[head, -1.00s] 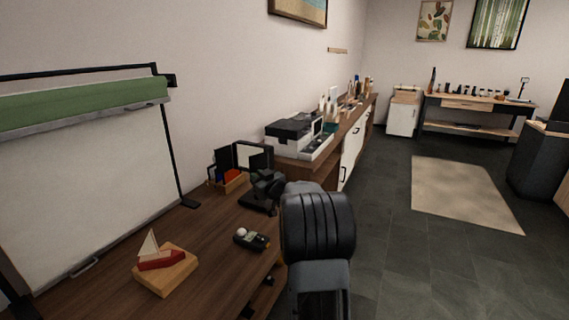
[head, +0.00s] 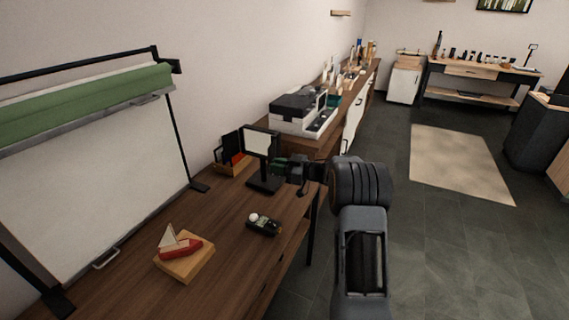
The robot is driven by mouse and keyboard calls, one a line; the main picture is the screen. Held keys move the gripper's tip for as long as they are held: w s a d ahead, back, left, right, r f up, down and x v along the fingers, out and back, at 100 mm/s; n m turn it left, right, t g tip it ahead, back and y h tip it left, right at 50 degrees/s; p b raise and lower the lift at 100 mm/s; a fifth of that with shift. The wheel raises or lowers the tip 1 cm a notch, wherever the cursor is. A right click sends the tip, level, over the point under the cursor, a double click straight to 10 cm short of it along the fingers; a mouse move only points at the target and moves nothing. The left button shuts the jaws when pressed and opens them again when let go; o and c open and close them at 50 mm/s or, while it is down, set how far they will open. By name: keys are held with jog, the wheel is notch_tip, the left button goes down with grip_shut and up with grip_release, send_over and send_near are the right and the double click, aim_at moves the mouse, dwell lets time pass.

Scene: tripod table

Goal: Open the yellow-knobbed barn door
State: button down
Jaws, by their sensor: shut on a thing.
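I cannot make out a yellow knob or a barn door with one in this view. My gripper (head: 287,168) is over the right edge of the brown wooden table, just right of a small pale panel on a black stand (head: 259,144). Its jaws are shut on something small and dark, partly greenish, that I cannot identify. I cannot tell whether it touches the panel. White cabinet fronts (head: 352,124) show on the long sideboard behind, with a dark handle; no yellow knob shows on them.
The brown table (head: 215,208) carries a toy sailboat on a wooden block (head: 183,262), a small dark device with a white ball (head: 262,223) and a white screen with a green roll (head: 95,185). A black-and-white machine (head: 303,110) stands on the sideboard.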

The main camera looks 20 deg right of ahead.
jog(key=shift+r, duration=0.1)
dwell(0.3)
jog(key=c, duration=1.1)
grip_release()
jog(key=shift+d, duration=0.1)
jog(key=v, duration=1.3)
jog(key=shift+s+d, duration=0.2)
jog(key=shift+d, duration=0.15)
